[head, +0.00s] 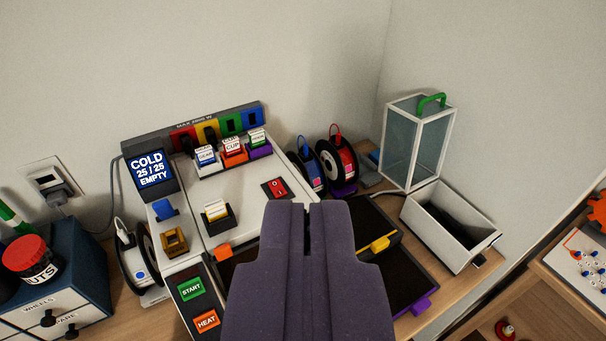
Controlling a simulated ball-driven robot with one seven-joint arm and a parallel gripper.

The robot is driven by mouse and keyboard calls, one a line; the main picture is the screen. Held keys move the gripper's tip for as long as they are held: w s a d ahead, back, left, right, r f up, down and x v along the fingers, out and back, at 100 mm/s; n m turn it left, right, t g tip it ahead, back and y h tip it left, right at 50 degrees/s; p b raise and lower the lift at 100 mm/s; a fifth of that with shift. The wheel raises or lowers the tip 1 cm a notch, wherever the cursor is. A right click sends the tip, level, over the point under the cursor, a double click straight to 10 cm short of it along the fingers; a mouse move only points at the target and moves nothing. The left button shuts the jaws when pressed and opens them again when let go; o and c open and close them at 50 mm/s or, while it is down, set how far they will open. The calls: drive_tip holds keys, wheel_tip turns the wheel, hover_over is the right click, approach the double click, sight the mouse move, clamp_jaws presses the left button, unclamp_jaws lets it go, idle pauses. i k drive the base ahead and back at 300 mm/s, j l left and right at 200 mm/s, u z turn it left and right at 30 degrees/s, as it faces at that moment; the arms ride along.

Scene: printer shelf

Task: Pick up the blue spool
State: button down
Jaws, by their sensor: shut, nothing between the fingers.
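The blue spool (308,174) stands upright on the shelf at the back, right of the white printer panel. It has black flanges and a blue core, and its right side is partly covered by a red spool (338,162) with a black rim. My gripper (306,207) is shut and empty in the lower middle of the view. It is in front of the blue spool and apart from it in the picture, and it hides part of the printer.
A glass-sided box with a green handle (421,145) and an open white bin (448,226) stand at the right. The printer (267,178) carries small labelled holders and a red switch. A white spool (133,258) and a blue drawer box (76,277) stand at the left.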

sight(312, 169)
drive_tip(key=l+u, duration=0.5)
drive_tip(key=l, duration=0.75)
drive_tip(key=i+l+u, duration=0.25)
drive_tip(key=i+l, duration=0.25)
drive_tip(key=i+l+u, duration=0.25)
drive_tip(key=i+l, duration=0.2)
drive_tip(key=l, duration=0.2)
